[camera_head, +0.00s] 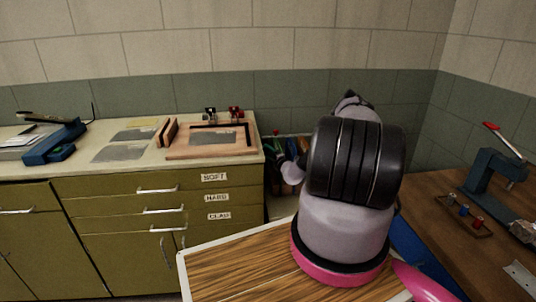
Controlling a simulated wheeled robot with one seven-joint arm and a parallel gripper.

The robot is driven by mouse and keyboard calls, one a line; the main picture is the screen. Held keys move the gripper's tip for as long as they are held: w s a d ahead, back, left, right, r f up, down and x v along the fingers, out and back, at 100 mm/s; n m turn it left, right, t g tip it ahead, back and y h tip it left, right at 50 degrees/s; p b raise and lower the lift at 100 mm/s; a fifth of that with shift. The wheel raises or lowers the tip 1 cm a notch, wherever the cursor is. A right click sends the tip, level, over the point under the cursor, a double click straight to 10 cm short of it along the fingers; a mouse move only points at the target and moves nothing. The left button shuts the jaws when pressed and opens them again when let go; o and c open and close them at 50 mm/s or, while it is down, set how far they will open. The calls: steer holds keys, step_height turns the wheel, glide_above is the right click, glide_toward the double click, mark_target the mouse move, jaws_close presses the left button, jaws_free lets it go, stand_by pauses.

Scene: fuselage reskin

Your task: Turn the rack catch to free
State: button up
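My arm stands large in the right middle of the head view and hides much of what lies behind it. My gripper is not in view, so I cannot see its fingers. Between the olive cabinet and my arm, a narrow rack-like spot (277,146) shows several dark and coloured items, partly covered by my arm. I cannot make out a rack catch there or tell its position.
An olive cabinet (110,222) has drawers labelled SOFT, HARD and CLAD. On its top are a blue tool (55,142), grey sheets (118,153) and a wooden frame (185,154). A wood-grain panel (235,270) is in front. A brown bench (445,228) bears a blue press (490,165).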

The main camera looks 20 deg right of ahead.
jaws_close()
steer(key=shift+n, duration=0.3)
steer(key=n, duration=0.1)
steer(key=n+g, duration=0.1)
steer(key=n, duration=0.1)
steer(key=n+g+h, duration=0.1)
steer(key=n, duration=0.1)
steer(key=shift+a+r, duration=0.1)
steer(key=shift+r, duration=0.2)
steer(key=n+g+h, duration=0.1)
steer(key=n, duration=0.1)
steer(key=shift+a+n, duration=0.1)
steer(key=shift+n, duration=0.3)
steer(key=shift+r+n+g+h, duration=0.1)
steer(key=shift+n+g+h, duration=0.6)
steer(key=shift+n, duration=0.3)
steer(key=shift+o, duration=1.5)
jaws_free()
